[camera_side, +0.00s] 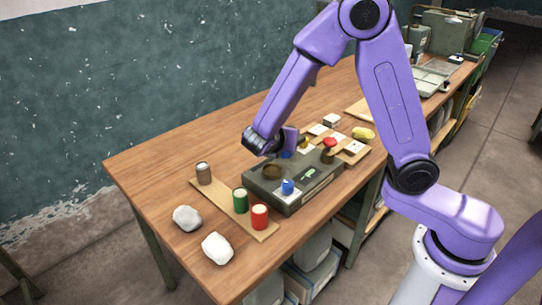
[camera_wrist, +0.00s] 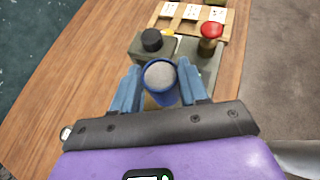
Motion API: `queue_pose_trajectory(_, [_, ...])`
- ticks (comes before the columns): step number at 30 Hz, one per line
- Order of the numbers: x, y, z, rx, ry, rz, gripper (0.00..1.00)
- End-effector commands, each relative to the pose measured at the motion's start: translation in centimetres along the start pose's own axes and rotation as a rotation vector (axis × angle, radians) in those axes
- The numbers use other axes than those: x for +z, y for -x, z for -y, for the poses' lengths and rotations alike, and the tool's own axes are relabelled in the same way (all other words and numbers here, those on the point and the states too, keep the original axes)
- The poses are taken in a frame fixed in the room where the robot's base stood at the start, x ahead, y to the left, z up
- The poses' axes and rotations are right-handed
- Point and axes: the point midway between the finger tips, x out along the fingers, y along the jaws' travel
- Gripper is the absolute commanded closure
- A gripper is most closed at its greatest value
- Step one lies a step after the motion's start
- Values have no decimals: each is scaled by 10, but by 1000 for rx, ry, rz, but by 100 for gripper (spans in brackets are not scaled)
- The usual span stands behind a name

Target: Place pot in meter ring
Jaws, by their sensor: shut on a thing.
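My gripper (camera_wrist: 160,90) is shut on a blue pot (camera_wrist: 162,82) with a grey, grainy top, held upright between the two blue fingers in the wrist view. In the side view my gripper (camera_side: 284,144) is over the far part of a dark grey-green box, and a bit of the blue pot (camera_side: 286,154) shows below it. The box (camera_side: 308,190) has a dark round ring (camera_side: 272,172) on its top, left of and nearer than the gripper. I cannot tell whether the pot touches the box.
A brown-grey pot (camera_side: 203,173), a green pot (camera_side: 240,201) and a red pot (camera_side: 259,217) stand on a wooden board (camera_side: 221,205). Two white lumps (camera_side: 187,218) lie nearby. The box carries a blue knob (camera_side: 288,187) and a red knob (camera_side: 330,143). White cards (camera_wrist: 192,12) lie beyond.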

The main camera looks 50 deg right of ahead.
Motion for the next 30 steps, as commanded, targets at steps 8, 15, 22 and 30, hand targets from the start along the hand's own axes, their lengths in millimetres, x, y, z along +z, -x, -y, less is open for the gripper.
queue_pose_trajectory(8, [-26, -27, -25, -3, 3, 1, 87])
queue_pose_trajectory(15, [-34, -36, -35, -1, 1, 1, 87])
queue_pose_trajectory(22, [-55, -49, -39, -2, 5, 1, 87])
queue_pose_trajectory(30, [-65, -54, -40, -1, -1, 1, 87])
